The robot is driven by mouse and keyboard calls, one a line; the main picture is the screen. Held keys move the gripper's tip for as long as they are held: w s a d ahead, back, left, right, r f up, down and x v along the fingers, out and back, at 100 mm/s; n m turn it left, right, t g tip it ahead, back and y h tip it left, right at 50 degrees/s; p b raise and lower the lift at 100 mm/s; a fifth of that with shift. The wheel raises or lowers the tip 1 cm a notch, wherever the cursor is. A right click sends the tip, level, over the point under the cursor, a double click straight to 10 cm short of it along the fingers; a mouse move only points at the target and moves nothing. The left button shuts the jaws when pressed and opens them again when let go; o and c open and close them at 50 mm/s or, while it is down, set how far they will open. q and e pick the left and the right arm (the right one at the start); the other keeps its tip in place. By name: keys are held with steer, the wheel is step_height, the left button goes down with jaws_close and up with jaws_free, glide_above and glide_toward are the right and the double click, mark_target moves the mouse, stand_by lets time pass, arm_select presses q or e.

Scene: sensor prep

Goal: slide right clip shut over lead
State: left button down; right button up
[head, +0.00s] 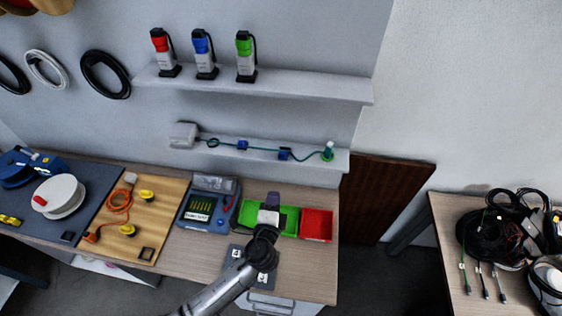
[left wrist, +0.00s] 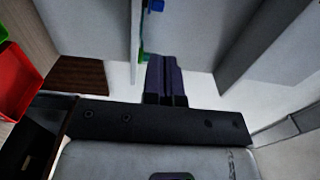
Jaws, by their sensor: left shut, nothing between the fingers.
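The right clip (head: 284,154) is a small blue block on the lower wall shelf. The green lead (head: 262,149) runs along the shelf through or past the left clip (head: 242,145) and the right one; whether either clip is shut is too small to tell. The lead ends at a green and white sensor (head: 329,151) at the shelf's right end. My left gripper (head: 271,200) is below the shelf, in front of the green bin, apart from the clip. In the left wrist view its dark fingers (left wrist: 167,80) are together and empty, with a blue piece (left wrist: 156,5) at the top edge.
The lower shelf (head: 222,158) carries a grey box (head: 183,135) at its left. On the bench stand a green bin (head: 290,217), a red bin (head: 316,225) and a blue tester (head: 207,208). An upper shelf (head: 300,86) holds three handheld devices. A brown panel (head: 385,195) stands at right.

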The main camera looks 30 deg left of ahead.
mark_target(282, 156)
arm_select(q)
steer(key=shift+w, duration=0.1)
steer(key=p+x, duration=0.2)
steer(key=x, duration=0.9)
steer(key=shift+w+a, duration=0.2)
steer(key=shift+w, duration=0.15)
steer(key=shift+p+x, duration=0.3)
steer(key=shift+x, duration=0.7)
arm_select(e)
steer(key=shift+d+r, duration=0.1)
steer(key=shift+r, duration=1.2)
